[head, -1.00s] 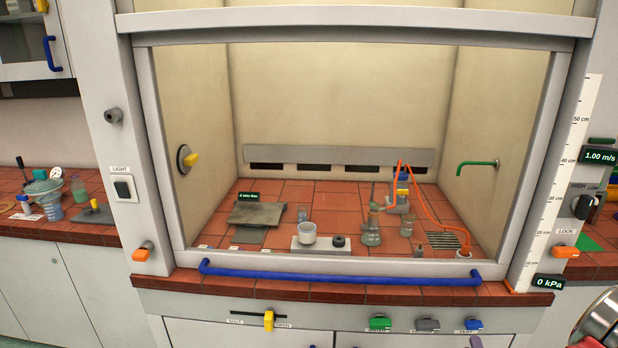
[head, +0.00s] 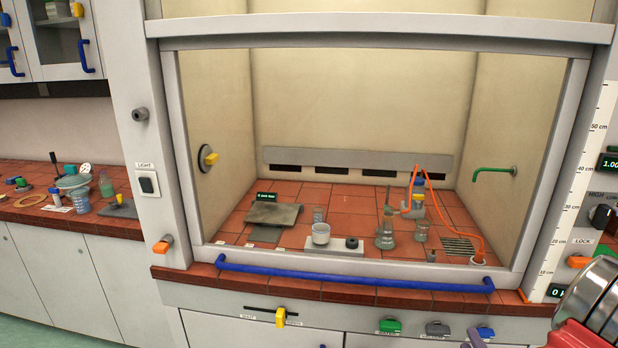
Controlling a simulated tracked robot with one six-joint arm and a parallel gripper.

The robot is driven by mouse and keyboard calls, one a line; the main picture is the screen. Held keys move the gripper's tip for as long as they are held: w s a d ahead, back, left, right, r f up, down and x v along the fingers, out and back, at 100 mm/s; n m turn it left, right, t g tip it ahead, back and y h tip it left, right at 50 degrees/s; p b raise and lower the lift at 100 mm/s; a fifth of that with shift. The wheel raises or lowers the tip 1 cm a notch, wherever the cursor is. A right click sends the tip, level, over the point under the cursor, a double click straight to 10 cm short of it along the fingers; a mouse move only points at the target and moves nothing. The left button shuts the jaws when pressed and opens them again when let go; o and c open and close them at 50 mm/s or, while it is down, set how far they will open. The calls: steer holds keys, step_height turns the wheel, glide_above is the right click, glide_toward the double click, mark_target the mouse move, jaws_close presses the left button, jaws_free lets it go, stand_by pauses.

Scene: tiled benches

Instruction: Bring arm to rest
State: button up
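Part of my own arm (head: 592,308), a ribbed metal cylinder with a red piece below it, shows at the lower right edge of the head view. It is in front of the right end of the fume hood. My gripper cannot be made out in this view, so its fingers and anything in them are not shown.
The fume hood's blue handle bar (head: 350,278) runs along its front edge. Inside stand a conical flask (head: 386,232), a white cup (head: 321,234) and a bottle with orange tubing (head: 414,200).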

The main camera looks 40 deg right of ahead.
steer(key=w+d+r+g+y, duration=0.1)
steer(key=w+r+y, duration=0.15)
steer(key=w, duration=0.75)
steer(key=m+g+y, duration=0.2)
steer(key=m+g, duration=0.1)
glide_toward(382, 283)
steer(key=w+d, duration=0.2)
steer(key=w, duration=0.2)
steer(key=w+a+r+m, duration=0.1)
steer(key=w+a+r, duration=0.25)
steer(key=a, duration=0.45)
steer(key=s+a+r+m+g+y, duration=0.1)
steer(key=a+r+m+y, duration=0.15)
steer(key=a, duration=1.15)
steer(key=s+a+r+m+g+y, duration=0.1)
steer(key=a+r+m+y, duration=0.15)
steer(key=a, duration=1.05)
steer(key=s+a+g+y, duration=0.1)
steer(key=s+a+y, duration=0.2)
steer(key=s+a, duration=0.3)
steer(key=a, duration=0.3)
steer(key=shift+a+r, duration=0.2)
steer(key=shift+a, duration=0.1)
steer(key=shift+c, duration=0.6)
